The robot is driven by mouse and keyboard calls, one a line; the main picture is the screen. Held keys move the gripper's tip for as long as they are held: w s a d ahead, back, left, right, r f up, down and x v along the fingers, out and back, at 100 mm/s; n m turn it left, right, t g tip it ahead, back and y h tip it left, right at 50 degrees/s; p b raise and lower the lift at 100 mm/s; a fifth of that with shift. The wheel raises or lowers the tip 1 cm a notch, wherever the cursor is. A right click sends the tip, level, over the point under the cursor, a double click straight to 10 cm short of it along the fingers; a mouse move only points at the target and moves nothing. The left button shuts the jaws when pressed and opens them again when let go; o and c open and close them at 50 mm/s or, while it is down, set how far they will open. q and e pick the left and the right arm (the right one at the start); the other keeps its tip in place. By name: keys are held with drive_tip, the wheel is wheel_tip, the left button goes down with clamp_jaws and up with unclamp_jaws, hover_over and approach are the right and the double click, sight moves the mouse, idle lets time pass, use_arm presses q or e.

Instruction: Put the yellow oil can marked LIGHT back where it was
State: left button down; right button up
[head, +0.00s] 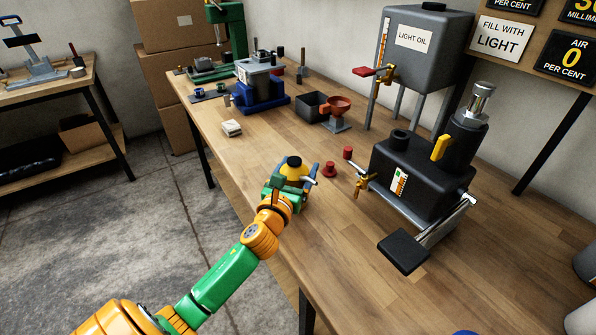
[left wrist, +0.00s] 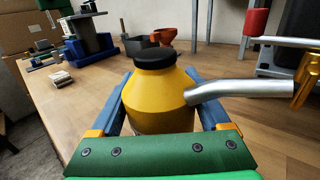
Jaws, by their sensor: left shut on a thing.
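A yellow oil can (head: 293,166) with a black cap and a silver spout is in my left gripper (head: 297,175), near the left long edge of the workbench (head: 300,235). In the left wrist view the can (left wrist: 157,100) stands upright between the two blue fingers, one on each side. The spout (left wrist: 240,90) points to the right, toward a brass tap. No marking shows on the visible side of the can. I cannot tell whether its bottom touches the bench. My right gripper is out of view.
A black machine (head: 415,180) with a brass tap stands right of the can. Behind are a red funnel (head: 337,107), a dark bin (head: 311,106) and a grey LIGHT OIL tank (head: 425,50).

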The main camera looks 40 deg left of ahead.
use_arm(q)
drive_tip(key=shift+r, duration=0.1)
drive_tip(key=shift+c, duration=1.4)
unclamp_jaws()
drive_tip(key=shift+s, duration=0.1)
drive_tip(key=shift+o, duration=1.4)
drive_tip(key=shift+r, duration=0.1)
drive_tip(key=shift+s+d, duration=0.15)
drive_tip(key=shift+s, duration=0.2)
drive_tip(key=b+v, duration=0.1)
drive_tip(key=v, duration=1)
drive_tip(key=shift+s, duration=0.15)
